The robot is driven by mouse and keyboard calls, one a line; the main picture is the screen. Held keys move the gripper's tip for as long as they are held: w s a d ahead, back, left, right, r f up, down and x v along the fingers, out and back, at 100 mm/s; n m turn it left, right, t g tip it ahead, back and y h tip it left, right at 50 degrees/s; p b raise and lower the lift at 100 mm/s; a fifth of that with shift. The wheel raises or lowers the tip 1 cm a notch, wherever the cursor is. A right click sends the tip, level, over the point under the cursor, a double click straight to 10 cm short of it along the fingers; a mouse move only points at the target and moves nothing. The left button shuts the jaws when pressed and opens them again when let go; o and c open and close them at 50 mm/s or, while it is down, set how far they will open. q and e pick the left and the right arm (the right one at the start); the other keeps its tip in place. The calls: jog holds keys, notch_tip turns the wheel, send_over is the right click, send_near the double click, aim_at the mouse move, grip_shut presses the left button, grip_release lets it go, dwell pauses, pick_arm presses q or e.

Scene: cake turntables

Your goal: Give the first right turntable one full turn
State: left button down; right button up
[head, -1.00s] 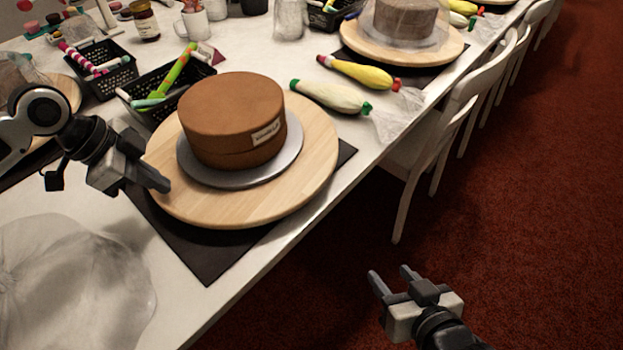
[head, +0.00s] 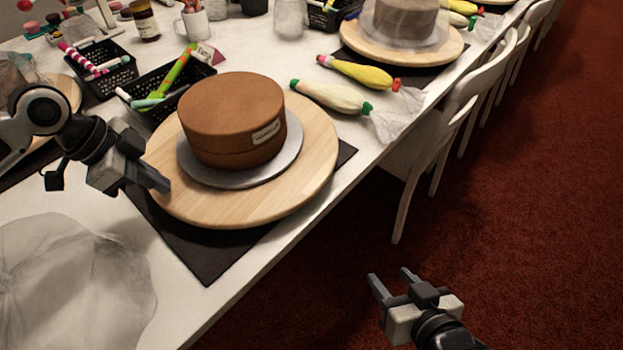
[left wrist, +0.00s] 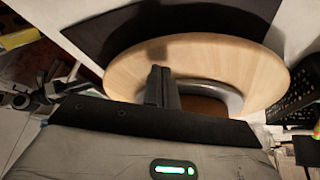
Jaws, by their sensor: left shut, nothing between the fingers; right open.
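The nearest wooden turntable (head: 240,207) on the right side of the table stands on a dark mat (head: 212,262). It carries a silver cake board (head: 285,165) with a brown cake (head: 232,120) that has a small pale label (head: 266,132) on its front right. My left gripper (head: 163,184) is shut and empty, its fingertips at the turntable's left rim; I cannot tell if they touch it. In the left wrist view the shut fingers (left wrist: 162,88) lie over the wooden disc (left wrist: 255,70). My right gripper (head: 391,279) is open and empty over the red floor, away from the table.
Black baskets (head: 168,90) with pens stand behind the turntable. Piping bags (head: 330,97) lie behind right. A clear plastic sheet (head: 70,280) lies at the near left. Another turntable (head: 440,50) stands further back. White chairs (head: 425,140) line the right table edge.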

aim_at(199, 209)
pick_arm(q)
jog(key=shift+f, duration=0.1)
jog(key=shift+f, duration=0.45)
jog(key=shift+r, duration=0.1)
jog(key=shift+s+d+r+p, duration=0.1)
jog(key=shift+s+d+p, duration=0.15)
jog(key=shift+d+p, duration=0.15)
jog(key=s+d+p, duration=0.1)
jog(key=d, duration=0.1)
jog(key=s+d+p, duration=0.1)
jog(key=d+p, duration=0.1)
jog(key=shift+s+d, duration=0.1)
jog(key=shift+s, duration=0.05)
jog(key=shift+s+d+p, duration=0.2)
jog(key=shift+d+p, duration=0.1)
